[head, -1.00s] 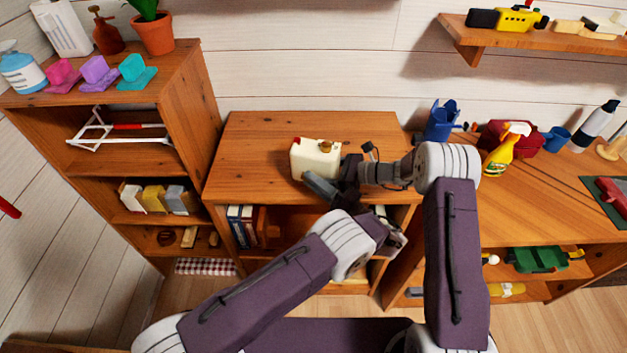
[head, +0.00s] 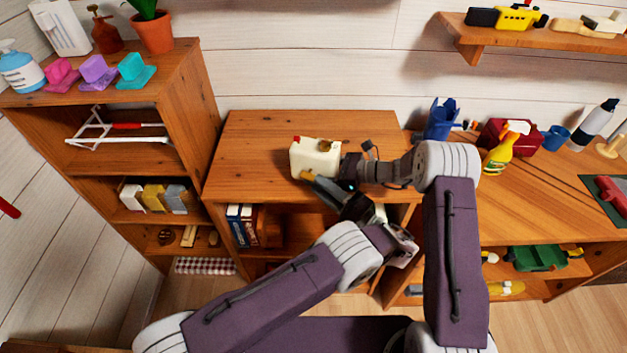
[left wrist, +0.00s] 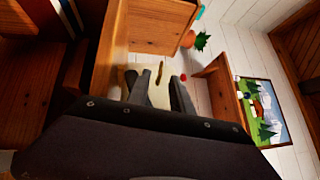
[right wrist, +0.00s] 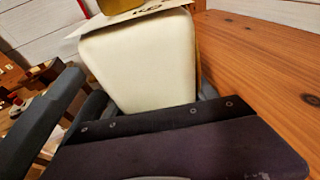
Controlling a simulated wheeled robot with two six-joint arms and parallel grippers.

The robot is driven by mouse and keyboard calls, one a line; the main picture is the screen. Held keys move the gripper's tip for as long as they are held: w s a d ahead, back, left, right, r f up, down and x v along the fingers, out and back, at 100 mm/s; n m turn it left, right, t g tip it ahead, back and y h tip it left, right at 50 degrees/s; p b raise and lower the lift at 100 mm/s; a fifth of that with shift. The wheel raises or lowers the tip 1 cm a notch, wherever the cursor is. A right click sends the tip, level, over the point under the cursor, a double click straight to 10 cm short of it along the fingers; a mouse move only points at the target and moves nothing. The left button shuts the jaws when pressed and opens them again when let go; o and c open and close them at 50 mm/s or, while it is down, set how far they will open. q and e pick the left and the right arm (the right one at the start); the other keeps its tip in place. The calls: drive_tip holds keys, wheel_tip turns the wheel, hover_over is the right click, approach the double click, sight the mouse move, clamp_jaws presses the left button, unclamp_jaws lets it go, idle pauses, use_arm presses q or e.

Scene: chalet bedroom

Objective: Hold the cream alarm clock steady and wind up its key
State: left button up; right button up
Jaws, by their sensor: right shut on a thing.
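My right gripper (head: 345,168) comes in from the right and is shut on the clock. In the right wrist view the clock's cream body (right wrist: 145,62) fills the space between the fingers. My left gripper (head: 322,188) is low at the clock's front, fingers apart. In the left wrist view the clock (left wrist: 158,90) shows past its fingers. A brass-coloured piece (left wrist: 130,76) is beside one fingertip; I cannot tell whether it is the key.
The cabinet top (head: 250,145) is clear left of the clock. A taller shelf (head: 185,85) with a potted plant (head: 154,32) stands at left. The right-hand worktop (head: 460,180) holds a blue container (head: 441,122) and a yellow spray bottle (head: 500,150).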

use_arm(q)
drive_tip(key=v, duration=0.4)
drive_tip(key=shift+s, duration=0.1)
use_arm(e)
drive_tip(key=o, duration=1.1)
drive_tip(key=shift+c, duration=0.2)
